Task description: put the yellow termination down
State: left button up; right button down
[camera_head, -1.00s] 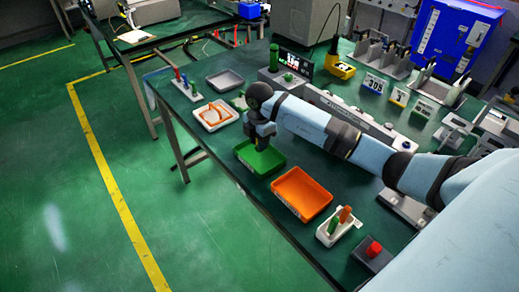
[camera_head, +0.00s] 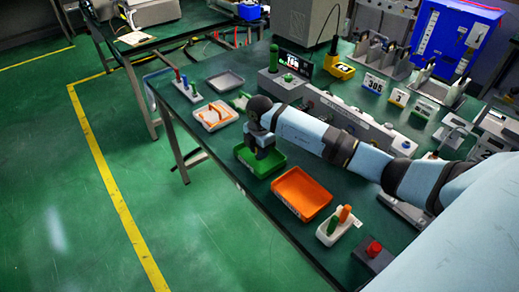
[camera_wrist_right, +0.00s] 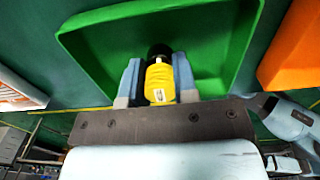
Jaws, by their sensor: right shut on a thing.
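The yellow termination (camera_wrist_right: 159,80), a ribbed yellow cylinder with a black end, sits between the two fingers of my right gripper (camera_wrist_right: 157,85) in the right wrist view. The gripper is shut on it. The black end points into the green tray (camera_wrist_right: 222,62); whether it touches the tray floor I cannot tell. In the head view my right gripper (camera_head: 262,153) is low over the green tray (camera_head: 274,167), and it hides the termination there. My left gripper is not in view.
An orange tray (camera_head: 302,193) lies right of the green one, and a white tray (camera_head: 214,116) with an orange loop lies behind left. A white holder (camera_head: 333,229) with green and orange pieces and a red button box (camera_head: 372,252) stand near the table's front edge.

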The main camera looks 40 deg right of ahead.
jog(key=c, duration=1.1)
grip_release()
jog(key=shift+s+f, duration=0.15)
jog(key=shift+f, duration=0.35)
jog(key=shift+o, duration=1)
jog(key=shift+f, duration=0.1)
notch_tip(320, 180, up, 14)
jog(key=p, duration=0.1)
jog(key=shift+f, duration=0.2)
